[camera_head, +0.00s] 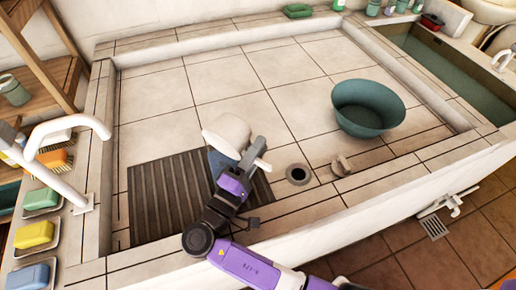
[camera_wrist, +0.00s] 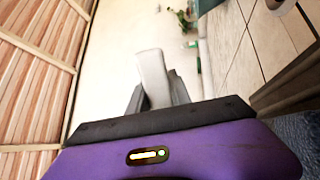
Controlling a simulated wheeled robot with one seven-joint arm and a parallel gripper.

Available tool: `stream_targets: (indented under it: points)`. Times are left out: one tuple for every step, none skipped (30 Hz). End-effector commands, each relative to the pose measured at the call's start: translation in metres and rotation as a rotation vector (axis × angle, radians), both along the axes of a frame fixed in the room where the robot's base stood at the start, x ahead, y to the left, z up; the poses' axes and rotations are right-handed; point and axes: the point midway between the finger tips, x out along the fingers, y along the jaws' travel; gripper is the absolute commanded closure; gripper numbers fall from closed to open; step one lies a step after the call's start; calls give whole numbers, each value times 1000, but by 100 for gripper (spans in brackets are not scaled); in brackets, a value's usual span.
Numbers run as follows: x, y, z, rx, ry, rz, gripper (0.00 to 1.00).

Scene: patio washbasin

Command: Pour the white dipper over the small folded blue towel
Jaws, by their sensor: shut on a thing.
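The white dipper (camera_head: 228,132) is in the head view, its cup above the left side of the basin near the dark ribbed board. My gripper (camera_head: 253,152) is shut on the dipper's handle, which shows pale between the fingers in the wrist view (camera_wrist: 152,78). I cannot tell how far the cup is tilted, and no water is visible. The small blue towel (camera_head: 221,164) lies on the ribbed board, just below the cup; the cup and my gripper hide part of it. A blue cloth surface, likely this towel, shows at the wrist view's lower right (camera_wrist: 300,132).
The dark ribbed board (camera_head: 150,200) lies at the basin's front left. A green bowl (camera_head: 368,108) stands at the right, with a drain hole (camera_head: 298,174) and a small brownish block (camera_head: 342,165) nearer. A white tap (camera_head: 68,130) and soap dishes line the left ledge. The basin's back is clear.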

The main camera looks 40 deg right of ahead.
Motion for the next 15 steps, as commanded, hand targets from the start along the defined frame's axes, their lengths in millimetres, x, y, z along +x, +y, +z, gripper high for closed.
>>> stream_targets:
  points:
    - [0,0,0,0,0,0,100]
    - [0,0,0,0,0,0,100]
    - [0,0,0,0,0,0,100]
    - [0,0,0,0,0,0,100]
    - [0,0,1,1,-1,0,100]
    - [0,0,2,7,2,0,100]
    - [0,0,4,15,4,0,100]
    - [0,0,7,25,8,0,100]
    - [0,0,10,47,15,0,100]
    - [0,0,12,65,21,1,100]
    - [0,0,14,85,28,2,100]
    - [0,1,16,112,37,2,100]
    - [0,0,17,131,43,1,100]
    - [0,0,18,150,51,1,100]
    - [0,0,19,175,59,0,100]
